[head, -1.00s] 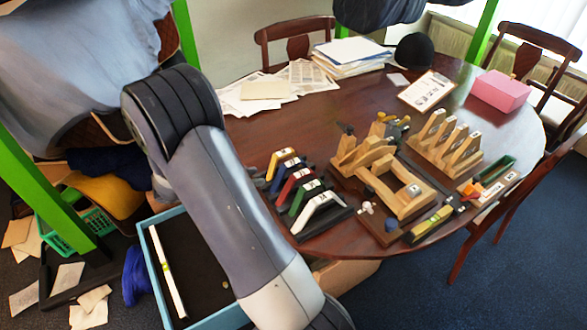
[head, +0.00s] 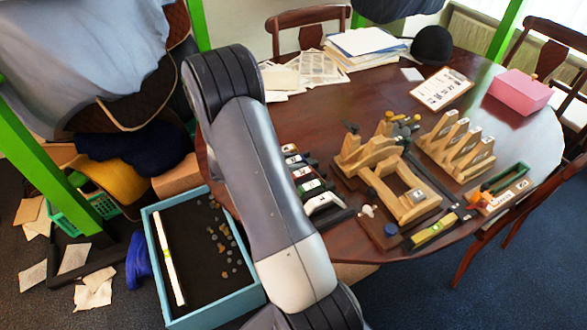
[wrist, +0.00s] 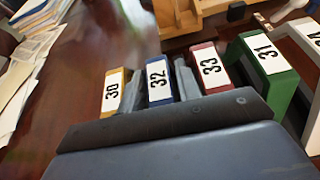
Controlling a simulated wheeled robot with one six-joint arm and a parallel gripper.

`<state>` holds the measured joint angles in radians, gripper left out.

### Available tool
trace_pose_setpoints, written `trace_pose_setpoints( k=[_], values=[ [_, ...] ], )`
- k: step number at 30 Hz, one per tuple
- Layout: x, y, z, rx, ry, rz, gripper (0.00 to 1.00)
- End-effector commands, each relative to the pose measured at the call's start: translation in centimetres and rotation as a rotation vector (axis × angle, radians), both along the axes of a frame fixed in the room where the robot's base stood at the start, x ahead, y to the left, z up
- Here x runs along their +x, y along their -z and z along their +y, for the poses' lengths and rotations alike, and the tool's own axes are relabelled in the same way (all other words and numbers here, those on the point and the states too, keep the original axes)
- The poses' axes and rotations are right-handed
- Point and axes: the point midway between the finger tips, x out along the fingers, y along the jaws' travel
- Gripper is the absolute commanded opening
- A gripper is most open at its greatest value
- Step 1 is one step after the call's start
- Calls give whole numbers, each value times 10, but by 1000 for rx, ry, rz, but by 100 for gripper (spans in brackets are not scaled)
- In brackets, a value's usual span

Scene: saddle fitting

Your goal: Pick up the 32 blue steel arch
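The 32 blue steel arch (wrist: 158,82) stands in the rack row between the yellow 30 and the red 33 in the wrist view. In the head view the blue arch (head: 295,161) shows only partly beside my arm. My gripper (wrist: 160,92) is at the blue arch, with one grey finger on its 30 side and the other on its 33 side. The fingers look open around it, with narrow gaps; their tips are hidden low between the arches. In the head view my forearm hides the gripper.
Close neighbours are the yellow 30 arch (wrist: 113,90), red 33 arch (wrist: 210,68) and green 31 arch (wrist: 266,58). A wooden fixture (head: 397,192) stands right of the rack. Papers (head: 308,70) lie behind. A blue-rimmed tray (head: 153,262) is at lower left.

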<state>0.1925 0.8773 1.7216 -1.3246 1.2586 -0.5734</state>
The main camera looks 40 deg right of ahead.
Motion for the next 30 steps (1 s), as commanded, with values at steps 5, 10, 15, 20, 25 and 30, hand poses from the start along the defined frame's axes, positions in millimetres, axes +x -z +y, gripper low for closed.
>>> trace_pose_setpoints(
  k=[5, 10, 15, 20, 25, 30],
  values=[
    [0, 0, 0, 0, 0, 0, 17],
    [0, 0, 0, 0, 0, 0, 3],
    [0, -1, 0, -1, 0, -1, 0],
    [0, -1, 0, -1, 0, -1, 0],
    [1, -15, 0, -2, 1, -5, 0],
    [1, -46, 0, -2, 0, -7, 0]
  ],
)
